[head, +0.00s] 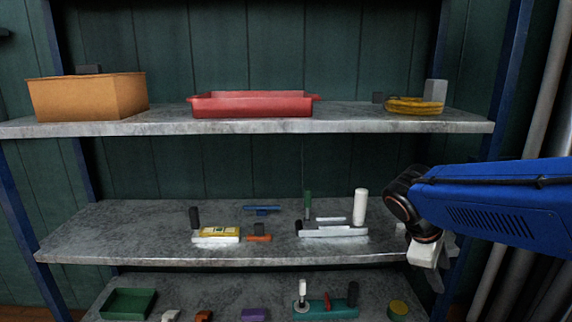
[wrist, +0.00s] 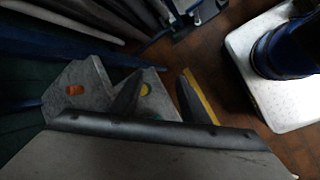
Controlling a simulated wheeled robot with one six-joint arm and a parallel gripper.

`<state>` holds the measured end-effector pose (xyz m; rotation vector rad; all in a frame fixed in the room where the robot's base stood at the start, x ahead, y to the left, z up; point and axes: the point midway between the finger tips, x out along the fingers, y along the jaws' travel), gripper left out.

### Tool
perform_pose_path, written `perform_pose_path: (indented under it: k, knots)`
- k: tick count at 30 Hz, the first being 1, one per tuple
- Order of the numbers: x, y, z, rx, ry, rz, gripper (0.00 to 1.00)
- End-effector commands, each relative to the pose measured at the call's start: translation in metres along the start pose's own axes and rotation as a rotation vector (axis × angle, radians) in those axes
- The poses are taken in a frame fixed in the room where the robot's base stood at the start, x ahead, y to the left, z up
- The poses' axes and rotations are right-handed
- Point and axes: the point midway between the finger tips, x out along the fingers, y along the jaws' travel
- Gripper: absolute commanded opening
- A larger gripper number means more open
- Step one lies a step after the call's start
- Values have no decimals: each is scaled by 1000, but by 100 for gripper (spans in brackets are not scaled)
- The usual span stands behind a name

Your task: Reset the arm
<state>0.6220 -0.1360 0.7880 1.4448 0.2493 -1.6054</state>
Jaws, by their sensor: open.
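My blue arm reaches in from the right in the head view. My gripper (head: 432,268) hangs pointing down at the right end of the middle shelf (head: 110,235), in front of that shelf's edge or beside it; I cannot tell which. In the wrist view my gripper's (wrist: 160,80) two dark fingers stand apart with nothing held between them. Beyond them, lower down, is a grey shelf with a round yellow thing (wrist: 146,88) and an orange thing (wrist: 75,90).
The top shelf holds an orange-brown bin (head: 88,98), a red tray (head: 254,110) and a yellow coil (head: 413,106). The middle shelf holds a white cylinder (head: 360,206) and several small parts. The lower shelf holds a green tray (head: 128,303). A blue post (head: 508,80) stands at right.

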Motion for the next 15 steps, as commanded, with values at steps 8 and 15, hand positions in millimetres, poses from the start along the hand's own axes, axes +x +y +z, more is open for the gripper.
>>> perform_pose_path:
  k: [8, 15]
  knots:
    - [-8, -61, 28, 363, 191, -123, 41]
    - [-16, -109, 37, 674, 348, -241, 41]
